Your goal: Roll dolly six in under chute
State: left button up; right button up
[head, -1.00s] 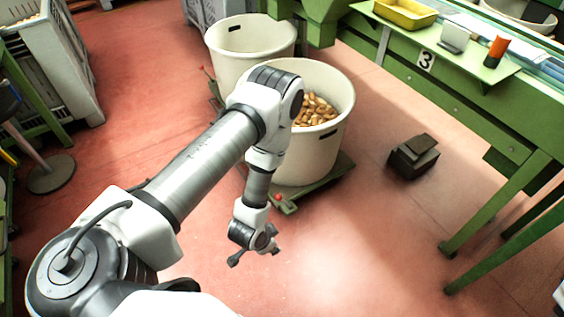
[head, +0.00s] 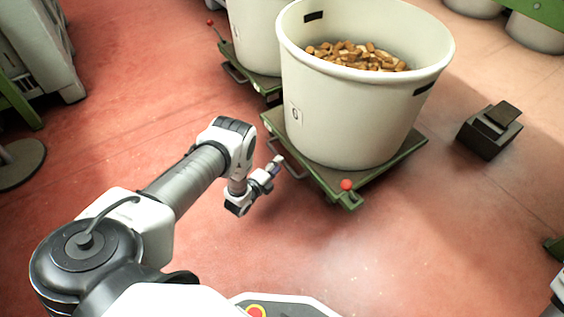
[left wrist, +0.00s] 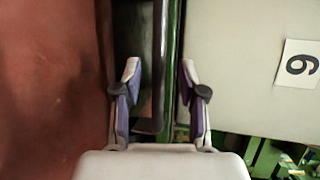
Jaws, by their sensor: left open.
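A large cream tub (head: 350,120) full of corks (head: 355,56) stands on a green dolly (head: 375,172) in the head view. A dark loop handle (head: 289,160) is on the dolly's left edge. In the left wrist view a tag (left wrist: 298,64) on the tub shows a sideways digit, which looks like a 6. My left gripper (head: 274,164) is low beside the handle. In the left wrist view my left gripper (left wrist: 159,72) is open, with a dark upright bar and the dolly's green edge between and beyond its fingers. I cannot tell whether it touches the bar. No chute is clearly visible.
A second cream tub on a green dolly (head: 240,73) stands close behind on the left. A dark box-like pedal block (head: 489,131) lies on the floor at right. A grey crate (head: 35,50) is at far left. Red floor (head: 130,130) is clear in front.

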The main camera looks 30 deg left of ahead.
pick_arm(q)
jog(key=w, duration=0.1)
jog(key=w+f+b, duration=0.1)
jog(key=w, duration=0.1)
jog(key=shift+w, duration=0.4)
jog(key=shift+r, duration=0.1)
grip_shut()
pick_arm(e)
notch_tip(320, 180, down, 2)
jog(key=shift+d+f, duration=0.1)
jog(key=shift+f, duration=0.1)
jog(key=shift+w, duration=0.1)
